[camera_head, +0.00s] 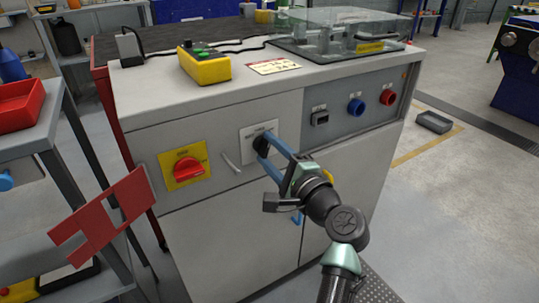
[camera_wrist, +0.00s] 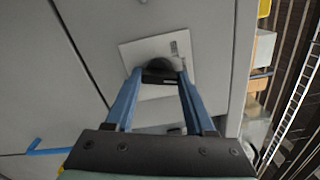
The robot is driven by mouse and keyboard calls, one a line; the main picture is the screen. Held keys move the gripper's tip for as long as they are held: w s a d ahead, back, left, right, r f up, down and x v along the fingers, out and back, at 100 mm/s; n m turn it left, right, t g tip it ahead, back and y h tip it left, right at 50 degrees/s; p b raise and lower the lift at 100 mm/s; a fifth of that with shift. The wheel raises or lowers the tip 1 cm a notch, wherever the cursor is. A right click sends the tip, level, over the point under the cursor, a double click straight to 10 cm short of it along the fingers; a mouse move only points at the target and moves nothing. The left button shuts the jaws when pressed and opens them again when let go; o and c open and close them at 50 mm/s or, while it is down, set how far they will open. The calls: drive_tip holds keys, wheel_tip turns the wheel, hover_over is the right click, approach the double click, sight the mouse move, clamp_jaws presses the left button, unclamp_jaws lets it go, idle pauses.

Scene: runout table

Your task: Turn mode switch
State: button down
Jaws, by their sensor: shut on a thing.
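The mode switch is a black knob (camera_head: 259,145) on a white plate (camera_head: 245,132) on the cabinet's front. It also shows in the wrist view as a dark round knob (camera_wrist: 155,68) on its white plate (camera_wrist: 133,53). My gripper (camera_head: 268,149) has its two blue fingers on either side of the knob and is shut on it. In the wrist view the fingertips (camera_wrist: 157,76) touch the knob's sides. The lettering on the plate is too small to read, and the fingers hide part of the knob in the head view.
Left of the switch is a red rotary knob (camera_head: 187,169) on a yellow plate. Right are a black rocker (camera_head: 320,118), a blue button (camera_head: 356,107) and a red button (camera_head: 388,97). A thin handle (camera_head: 232,163) sits between the plates. A yellow pendant (camera_head: 205,66) lies on top.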

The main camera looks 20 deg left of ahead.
drive_tip(key=n+b, duration=0.1)
drive_tip(key=n, duration=0.2)
drive_tip(key=n+b, duration=0.2)
drive_tip(key=n, duration=0.1)
drive_tip(key=shift+f+n, duration=0.2)
drive_tip(key=shift+n, duration=0.1)
drive_tip(key=n+b, duration=0.4)
drive_tip(key=n, duration=0.1)
drive_tip(key=shift+r+n, duration=0.1)
drive_tip(key=shift+n, duration=0.3)
drive_tip(key=shift+c, duration=1.2)
unclamp_jaws()
drive_tip(key=shift+r, duration=0.1)
drive_tip(key=shift+d, duration=0.1)
drive_tip(key=p+v, duration=0.4)
drive_tip(key=v, duration=0.9)
